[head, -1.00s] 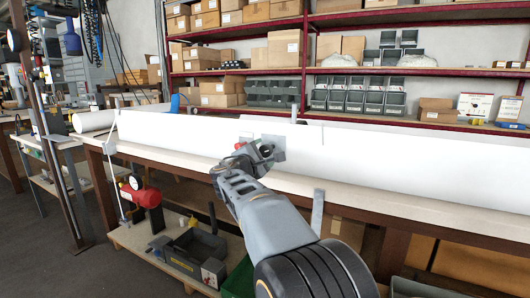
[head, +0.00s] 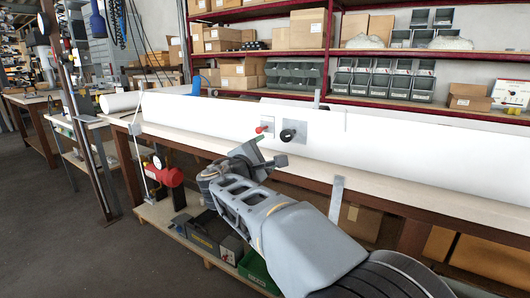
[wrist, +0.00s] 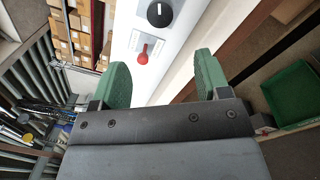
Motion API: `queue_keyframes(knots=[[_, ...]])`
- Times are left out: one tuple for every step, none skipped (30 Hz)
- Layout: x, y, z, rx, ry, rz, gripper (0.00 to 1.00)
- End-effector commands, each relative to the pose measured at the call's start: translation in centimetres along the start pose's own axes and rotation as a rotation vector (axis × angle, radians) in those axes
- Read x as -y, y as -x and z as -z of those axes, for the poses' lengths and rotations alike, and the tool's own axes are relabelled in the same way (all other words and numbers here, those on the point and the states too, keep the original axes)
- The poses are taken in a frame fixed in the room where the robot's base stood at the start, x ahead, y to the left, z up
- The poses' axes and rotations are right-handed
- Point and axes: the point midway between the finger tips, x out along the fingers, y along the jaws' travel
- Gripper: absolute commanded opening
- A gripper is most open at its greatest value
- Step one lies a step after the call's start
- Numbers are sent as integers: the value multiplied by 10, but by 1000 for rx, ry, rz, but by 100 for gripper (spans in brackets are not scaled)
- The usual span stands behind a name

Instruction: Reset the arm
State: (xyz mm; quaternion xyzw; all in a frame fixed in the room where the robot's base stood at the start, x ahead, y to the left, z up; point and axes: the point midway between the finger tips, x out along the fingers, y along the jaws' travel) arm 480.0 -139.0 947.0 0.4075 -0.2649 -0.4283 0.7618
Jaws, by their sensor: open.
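My gripper (head: 262,152) is open and empty in the head view, in front of the long white profile on the workbench. In the wrist view my gripper (wrist: 160,80) shows two green finger pads set wide apart with nothing between them. A red-handled switch (head: 264,129) and a black rotary knob (head: 288,135) sit on grey plates on the white profile (head: 400,150). The red switch (wrist: 146,52) and black knob (wrist: 159,13) also show in the wrist view, beyond the fingertips and apart from them.
The workbench (head: 380,182) runs across the view. Below it, a lower shelf holds a red tank (head: 170,176) and a green bin (head: 256,270). Red shelving (head: 330,50) with boxes and grey bins stands behind. Open floor (head: 90,250) lies at the left.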

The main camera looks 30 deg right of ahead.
Motion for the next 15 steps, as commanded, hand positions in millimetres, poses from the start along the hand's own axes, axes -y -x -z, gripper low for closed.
queue_keyframes(knots=[[0, 0, 0, 0, 0, 0, 69], [0, 0, 0, 0, 0, 0, 69], [0, 0, 0, 0, 0, 0, 69], [0, 0, 0, 0, 0, 0, 69], [0, 0, 0, 0, 0, 0, 69], [0, 0, 0, 0, 0, 0, 69], [0, 0, 0, 0, 0, 0, 69], [0, 0, 0, 0, 0, 0, 69], [0, 0, -1, 0, -1, 2, 69], [-1, 0, -2, -2, -4, 6, 69], [-2, 0, -3, -5, -8, 13, 69], [-3, 0, -6, -12, -18, 29, 69], [-3, 1, -10, -19, -29, 47, 69], [-4, 2, -14, -28, -44, 71, 69], [-4, 4, -19, -44, -67, 111, 69]])
